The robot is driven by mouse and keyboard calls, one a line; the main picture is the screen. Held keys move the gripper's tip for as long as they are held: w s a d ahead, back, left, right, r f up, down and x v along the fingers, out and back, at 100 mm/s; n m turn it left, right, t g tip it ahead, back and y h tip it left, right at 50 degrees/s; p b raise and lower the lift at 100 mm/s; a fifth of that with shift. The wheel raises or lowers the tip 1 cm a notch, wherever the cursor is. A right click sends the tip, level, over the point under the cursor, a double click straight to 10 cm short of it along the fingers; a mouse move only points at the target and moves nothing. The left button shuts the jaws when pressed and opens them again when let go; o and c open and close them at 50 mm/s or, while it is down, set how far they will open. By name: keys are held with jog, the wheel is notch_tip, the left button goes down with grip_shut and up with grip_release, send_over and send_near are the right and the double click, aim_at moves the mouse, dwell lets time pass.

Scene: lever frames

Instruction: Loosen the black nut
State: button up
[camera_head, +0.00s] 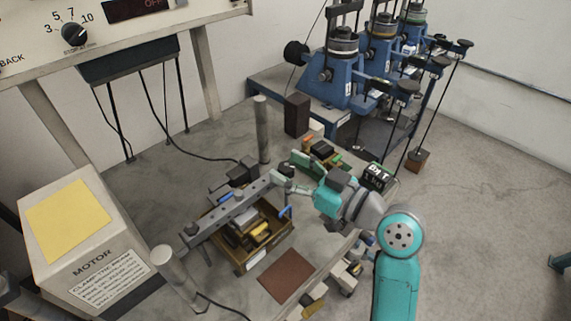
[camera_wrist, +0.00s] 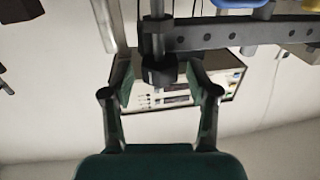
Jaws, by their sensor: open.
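The black nut (camera_wrist: 158,74) shows in the wrist view on an upright dark rod, beside the drilled grey bar (camera_wrist: 230,35). My gripper (camera_wrist: 160,80) is open, with one green-padded finger on each side of the nut. Gaps show between the nut and both fingers, so it is not gripped. In the head view my gripper (camera_head: 287,175) is at the far right end of the drilled bar (camera_head: 232,208). I cannot make out the nut there; it seems hidden by the fingers.
A wooden tray (camera_head: 245,268) of parts lies under the bar. A grey post (camera_head: 262,130) stands close behind my gripper, and another post (camera_head: 176,265) stands front left. The motor box (camera_head: 95,235) is at left. Blue lever machines (camera_head: 350,85) stand behind.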

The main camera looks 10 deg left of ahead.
jog(key=shift+w+a, duration=0.35)
jog(key=shift+a, duration=0.25)
grip_shut()
jog(key=shift+n+g+y, duration=0.5)
jog(key=shift+n+g, duration=0.3)
jog(key=shift+g, duration=0.3)
grip_release()
